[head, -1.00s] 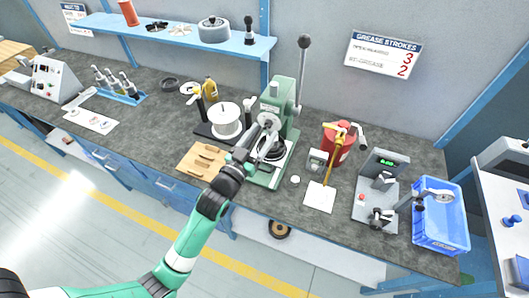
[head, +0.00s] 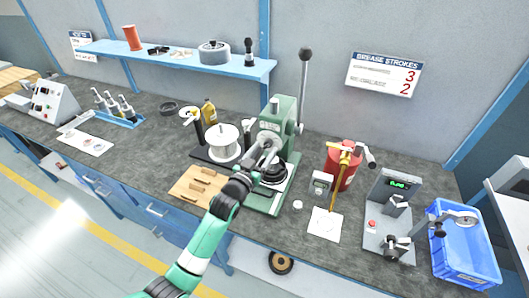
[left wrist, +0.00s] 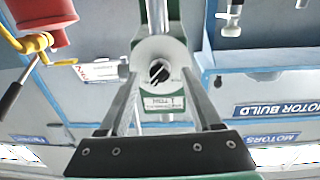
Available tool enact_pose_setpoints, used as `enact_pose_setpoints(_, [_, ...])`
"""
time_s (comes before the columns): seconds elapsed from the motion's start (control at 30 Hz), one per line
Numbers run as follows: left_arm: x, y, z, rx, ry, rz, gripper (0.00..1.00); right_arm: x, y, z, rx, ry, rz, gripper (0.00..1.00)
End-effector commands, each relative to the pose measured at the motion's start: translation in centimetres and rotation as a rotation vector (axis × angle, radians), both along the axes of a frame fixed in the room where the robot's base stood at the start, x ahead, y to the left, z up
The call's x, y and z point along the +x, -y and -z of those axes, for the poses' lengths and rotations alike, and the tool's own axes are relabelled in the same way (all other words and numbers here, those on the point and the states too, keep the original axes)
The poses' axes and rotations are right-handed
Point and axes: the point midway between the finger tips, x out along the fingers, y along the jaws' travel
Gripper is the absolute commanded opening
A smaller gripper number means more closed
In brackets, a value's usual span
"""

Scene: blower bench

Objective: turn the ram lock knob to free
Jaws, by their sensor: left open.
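The ram lock knob (left wrist: 158,72) is a black knob with a pale pointer line on a round white dial, in the middle of the left wrist view. The dial sits on the green arbor press (head: 270,128), above a label reading 1 TON. My left gripper (head: 268,145) is in front of the press in the head view. Its open fingers show in the left wrist view on either side of the knob, with gaps; I see no contact. In the head view the gripper hides the knob. My right gripper is not in view.
A red grease pump (head: 341,170), a grey test station (head: 388,215) and a blue bin (head: 466,255) are to the right. The press lever (head: 304,85) rises behind.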

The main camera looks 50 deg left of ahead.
Motion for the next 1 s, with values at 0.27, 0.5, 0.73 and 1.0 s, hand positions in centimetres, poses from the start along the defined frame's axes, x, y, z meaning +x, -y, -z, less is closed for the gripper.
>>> enact_pose_setpoints(0.27, [0.98,-0.5,-0.06,0.0,0.0,0.0,0.65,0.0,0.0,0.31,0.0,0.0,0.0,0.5])
enact_pose_setpoints(0.5, [0.96,-0.47,-0.05,0.0,0.0,0.0,0.4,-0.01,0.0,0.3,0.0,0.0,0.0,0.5])
enact_pose_setpoints(0.73, [0.95,-0.47,-0.04,0.0,0.0,0.0,0.0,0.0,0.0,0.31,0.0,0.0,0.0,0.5])
enact_pose_setpoints(1.0, [0.94,-0.46,0.0,-0.005,0.003,0.0,0.0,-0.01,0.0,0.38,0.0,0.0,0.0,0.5])
